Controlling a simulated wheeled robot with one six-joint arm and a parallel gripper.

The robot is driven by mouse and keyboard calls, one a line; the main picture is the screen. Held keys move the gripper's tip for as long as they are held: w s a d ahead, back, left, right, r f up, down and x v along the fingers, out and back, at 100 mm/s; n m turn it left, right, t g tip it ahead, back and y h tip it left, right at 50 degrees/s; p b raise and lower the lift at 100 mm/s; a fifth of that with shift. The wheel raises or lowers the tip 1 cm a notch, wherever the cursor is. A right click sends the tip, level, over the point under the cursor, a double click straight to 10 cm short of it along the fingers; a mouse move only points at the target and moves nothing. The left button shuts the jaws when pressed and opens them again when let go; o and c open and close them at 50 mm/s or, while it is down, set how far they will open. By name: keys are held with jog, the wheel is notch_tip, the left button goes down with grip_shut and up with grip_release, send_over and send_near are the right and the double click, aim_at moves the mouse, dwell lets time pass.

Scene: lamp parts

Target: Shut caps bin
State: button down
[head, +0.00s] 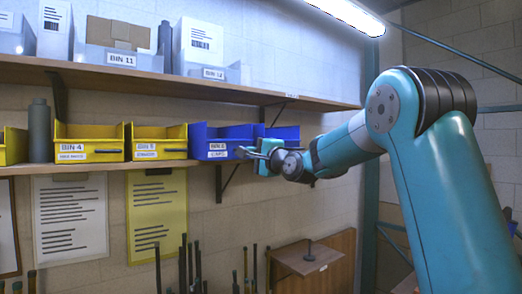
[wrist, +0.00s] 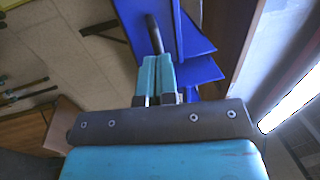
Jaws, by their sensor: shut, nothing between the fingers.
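The caps bin (head: 201,138) is a blue open-topped bin labelled BIN 6 CAPS, at the right of the row on the lower shelf. I cannot tell how far it stands out from the shelf. My gripper (head: 248,153) is at the right end of its front, close to the label; whether it touches is unclear. In the wrist view my gripper (wrist: 157,62) is shut and empty, its two teal fingers side by side. Blue bin surfaces (wrist: 200,70) lie just beyond and right of the fingers. A dark rod (wrist: 154,34) shows past the fingertips.
Another blue bin (head: 284,133) stands to the right, partly behind my gripper. Yellow bins (head: 90,134) and a grey bottle (head: 39,131) stand to the left. The upper shelf (head: 150,75) with grey bins hangs above. Dark upright rods (head: 190,265) stand below.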

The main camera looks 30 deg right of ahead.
jog(key=w+p, duration=0.1)
jog(key=w, duration=0.3)
jog(key=w+p, duration=0.2)
jog(key=w, duration=0.3)
jog(key=shift+w+a+r, duration=0.1)
jog(key=shift+w+a, duration=0.1)
jog(key=shift+w, duration=0.1)
jog(key=shift+r, duration=0.1)
jog(key=shift+s, duration=0.1)
